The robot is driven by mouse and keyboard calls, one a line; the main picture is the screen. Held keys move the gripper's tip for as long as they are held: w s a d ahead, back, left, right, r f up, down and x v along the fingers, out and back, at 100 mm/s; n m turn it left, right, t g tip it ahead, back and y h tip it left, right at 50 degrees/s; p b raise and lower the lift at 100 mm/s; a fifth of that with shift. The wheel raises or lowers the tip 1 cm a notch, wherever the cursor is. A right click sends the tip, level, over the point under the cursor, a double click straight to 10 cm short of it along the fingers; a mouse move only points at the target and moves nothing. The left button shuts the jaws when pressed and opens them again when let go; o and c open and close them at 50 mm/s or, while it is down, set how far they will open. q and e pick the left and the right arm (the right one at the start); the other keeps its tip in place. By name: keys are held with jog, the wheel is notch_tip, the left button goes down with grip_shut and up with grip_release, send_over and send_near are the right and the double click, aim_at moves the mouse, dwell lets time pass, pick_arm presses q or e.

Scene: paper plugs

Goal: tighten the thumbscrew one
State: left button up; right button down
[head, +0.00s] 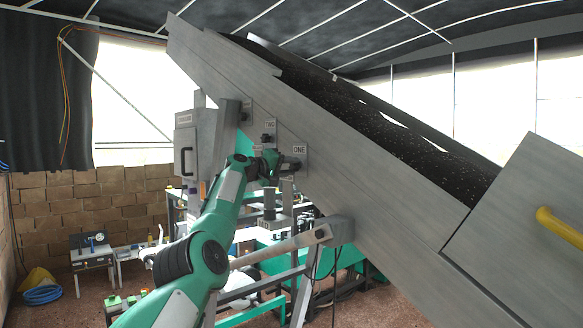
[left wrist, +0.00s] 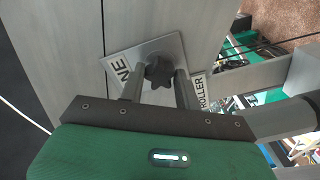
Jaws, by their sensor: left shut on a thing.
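Thumbscrew one is a black star-shaped knob (left wrist: 160,70) on a grey metal plate (left wrist: 118,62) in the left wrist view. The plate's labels read "ONE", partly covered, and "ROLLER". My left gripper (left wrist: 159,78) has its two fingers on either side of the knob, shut on it. In the head view my left gripper (head: 284,164) is at the plate marked "ONE" (head: 299,150) on the conveyor's side; the knob is mostly hidden there. My right gripper is not in view.
A second knob (head: 266,138) sits on a plate marked "TWO" (head: 270,125), up and left. The sloping conveyor (head: 360,200) fills the middle and right. A grey cabinet (head: 186,150) hangs left of it. A bar with a bracket (head: 325,232) lies below the arm.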

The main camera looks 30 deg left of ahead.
aim_at(292, 166)
pick_arm(q)
jog(key=m, duration=0.5)
jog(key=shift+m, duration=0.4)
jog(key=m, duration=0.6)
jog(key=o, duration=1)
jog(key=shift+c, duration=0.2)
jog(key=shift+s+f+b, duration=0.15)
jog(key=shift+b, duration=0.4)
jog(key=b+v, duration=0.1)
jog(key=b, duration=0.2)
jog(key=shift+s+a, duration=0.15)
jog(key=shift+s, duration=0.1)
jog(key=shift+b+v, duration=0.8)
jog(key=shift+b, duration=0.35)
jog(key=shift+s+a, duration=0.1)
jog(key=shift+s, duration=0.15)
